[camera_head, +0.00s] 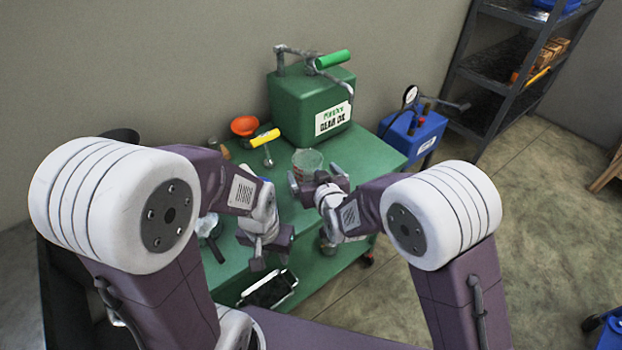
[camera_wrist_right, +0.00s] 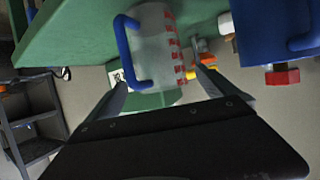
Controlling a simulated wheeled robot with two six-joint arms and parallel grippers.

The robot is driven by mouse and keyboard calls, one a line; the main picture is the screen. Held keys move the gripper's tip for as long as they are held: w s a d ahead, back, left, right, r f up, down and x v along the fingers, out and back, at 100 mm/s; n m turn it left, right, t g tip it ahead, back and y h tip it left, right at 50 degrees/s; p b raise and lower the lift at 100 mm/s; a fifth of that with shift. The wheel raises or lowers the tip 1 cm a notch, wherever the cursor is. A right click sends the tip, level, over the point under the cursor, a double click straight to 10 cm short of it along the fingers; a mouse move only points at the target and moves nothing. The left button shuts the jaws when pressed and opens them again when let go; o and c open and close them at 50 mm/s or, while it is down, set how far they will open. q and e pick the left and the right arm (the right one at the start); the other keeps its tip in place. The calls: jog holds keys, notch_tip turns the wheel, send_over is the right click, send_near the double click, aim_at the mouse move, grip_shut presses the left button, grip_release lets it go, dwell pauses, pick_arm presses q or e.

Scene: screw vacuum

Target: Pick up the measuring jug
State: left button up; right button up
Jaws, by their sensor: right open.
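The clear measuring jug (camera_head: 308,160) stands on the green bench top, partly hidden by my right gripper (camera_head: 317,178). In the right wrist view the jug (camera_wrist_right: 152,45) is a translucent cylinder with red marks and a blue handle (camera_wrist_right: 128,50) on its left side. My right gripper (camera_wrist_right: 160,80) is open, with one finger on each side of the jug's lower part in that picture. I cannot tell whether either finger touches it. My left gripper (camera_head: 268,258) hangs low near the bench's front edge, away from the jug; its jaws are unclear.
A large green box (camera_head: 300,95) with a green-handled crank stands behind the jug. A yellow-handled tool (camera_head: 265,138) and an orange funnel (camera_head: 244,125) are to its left. A blue unit with a gauge (camera_head: 412,135) stands to the right. A dark tablet-like item (camera_head: 268,290) lies below.

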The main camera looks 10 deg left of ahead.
aim_at(305, 161)
jog(key=x, duration=0.4)
jog(key=shift+w+a+f, duration=0.15)
jog(key=shift+w+f, duration=0.05)
jog(key=shift+w, duration=0.05)
jog(key=shift+s, duration=0.1)
jog(key=shift+c, duration=0.7)
jog(key=shift+r, duration=0.1)
jog(key=c, duration=1.6)
jog(key=shift+o, duration=0.2)
jog(key=shift+r, duration=0.1)
jog(key=shift+r, duration=0.9)
jog(key=w+d+r, duration=0.3)
jog(key=d+r, duration=0.6)
jog(key=d, duration=0.2)
jog(key=shift+p, duration=0.45)
jog(key=shift+d, duration=0.2)
